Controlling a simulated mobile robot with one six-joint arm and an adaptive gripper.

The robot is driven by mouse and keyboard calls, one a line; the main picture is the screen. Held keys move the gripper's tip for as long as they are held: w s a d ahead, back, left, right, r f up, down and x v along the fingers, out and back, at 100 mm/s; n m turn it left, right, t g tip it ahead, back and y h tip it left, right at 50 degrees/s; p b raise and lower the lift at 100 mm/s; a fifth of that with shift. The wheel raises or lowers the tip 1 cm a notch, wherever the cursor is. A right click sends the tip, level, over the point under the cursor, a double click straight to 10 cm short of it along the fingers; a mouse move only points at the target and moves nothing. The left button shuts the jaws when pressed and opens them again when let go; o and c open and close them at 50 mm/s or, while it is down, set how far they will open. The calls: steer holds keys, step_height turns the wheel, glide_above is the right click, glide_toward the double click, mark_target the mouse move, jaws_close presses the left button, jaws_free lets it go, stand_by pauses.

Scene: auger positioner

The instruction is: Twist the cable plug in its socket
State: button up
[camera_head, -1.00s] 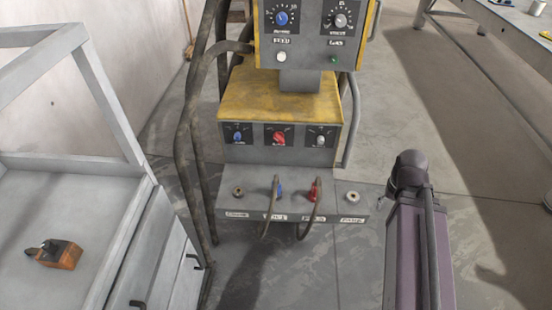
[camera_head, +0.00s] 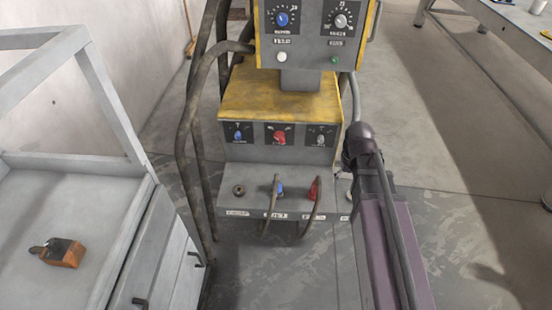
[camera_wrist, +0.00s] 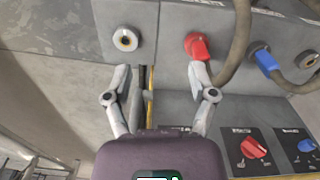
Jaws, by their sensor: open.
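A red cable plug (camera_head: 314,190) sits in a socket on the low grey panel (camera_head: 215,178) of the machine, with its cable hanging down. It also shows in the wrist view (camera_wrist: 198,46). A blue cable plug (camera_head: 280,188) is in the socket to its left, and it shows at the right of the wrist view (camera_wrist: 266,60). My gripper (camera_wrist: 159,72) is open and empty. In the wrist view its right fingertip overlaps the red plug's lower edge; contact cannot be told. Its left fingertip is just below an empty socket (camera_wrist: 126,39). The head view does not show the fingers.
Another empty socket (camera_head: 239,190) is at the panel's left end. Above stand a yellow-topped box (camera_head: 270,95) with knobs and a control box (camera_head: 311,45). Thick hoses (camera_head: 190,130) hang at left.

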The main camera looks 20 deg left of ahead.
steer(key=w+a+n, duration=0.2)
steer(key=a+n, duration=0.1)
steer(key=a, duration=0.9)
steer(key=n+p, duration=0.1)
steer(key=n, duration=0.2)
glide_toward(277, 182)
steer(key=shift+w+a+r, duration=0.15)
steer(key=shift+w+r, duration=0.05)
steer(key=shift+w, duration=0.2)
steer(key=shift+f, duration=0.25)
step_height(277, 182, down, 13)
steer(key=b, duration=1.3)
steer(key=shift+f, duration=0.2)
steer(key=shift+b, duration=0.3)
jaws_close()
